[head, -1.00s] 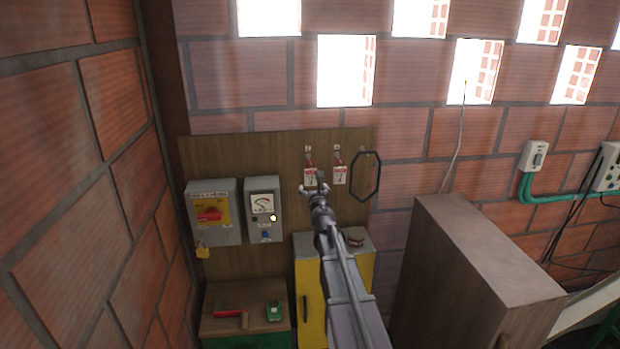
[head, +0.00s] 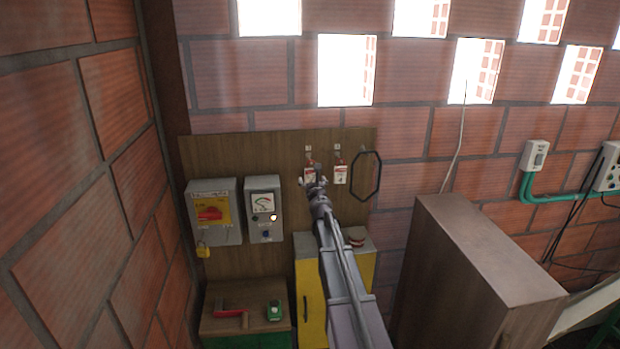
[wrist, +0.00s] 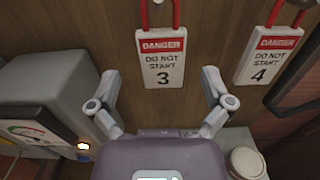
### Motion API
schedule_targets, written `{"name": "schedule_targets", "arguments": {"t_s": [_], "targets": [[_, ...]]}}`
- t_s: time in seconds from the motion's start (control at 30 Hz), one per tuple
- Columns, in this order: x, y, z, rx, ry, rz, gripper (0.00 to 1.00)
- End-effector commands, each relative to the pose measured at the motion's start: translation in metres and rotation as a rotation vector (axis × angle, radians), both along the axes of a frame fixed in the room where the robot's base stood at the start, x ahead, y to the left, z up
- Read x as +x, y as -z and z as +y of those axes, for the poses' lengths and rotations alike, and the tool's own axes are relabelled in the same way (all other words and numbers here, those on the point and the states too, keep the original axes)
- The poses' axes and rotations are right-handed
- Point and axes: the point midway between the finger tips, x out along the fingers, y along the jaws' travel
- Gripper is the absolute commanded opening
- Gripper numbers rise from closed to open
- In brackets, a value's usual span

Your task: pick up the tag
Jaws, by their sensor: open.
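Two white tags with red "DANGER" headers and "DO NOT START" hang by red loops on the wooden board. The tag numbered 3 (wrist: 162,62) is straight ahead in the wrist view; in the head view this left tag (head: 310,172) is partly covered by my gripper. The tag numbered 4 (wrist: 268,56) hangs to its right, also seen in the head view (head: 341,175). My gripper (wrist: 161,78) is open, its fingers spread on either side of tag 3 in the picture, nothing between them. It also shows in the head view (head: 314,183). I cannot tell the remaining depth to the tag.
A grey meter box (head: 263,209) with a lit lamp and a padlocked switch box (head: 216,212) are left of the tags. A dark hoop (head: 367,176) hangs to the right. A yellow cabinet (head: 311,300) stands below, and a tall brown cabinet (head: 480,260) at right.

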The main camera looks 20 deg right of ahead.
Motion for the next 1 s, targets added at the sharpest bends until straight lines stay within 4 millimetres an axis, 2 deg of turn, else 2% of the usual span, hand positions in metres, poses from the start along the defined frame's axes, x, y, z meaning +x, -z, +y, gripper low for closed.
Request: {"name": "schedule_targets", "arguments": {"t_s": [0.1,0.3,0.97,1.0], "targets": [[0.017,0.003,-0.007,0.000,0.000,0.000,1.00],[0.034,0.002,-0.012,-0.001,0.001,0.001,1.00],[0.036,0.002,-0.014,0.001,0.002,0.002,1.00],[0.036,0.002,-0.014,0.001,0.002,0.002,0.88]]}}
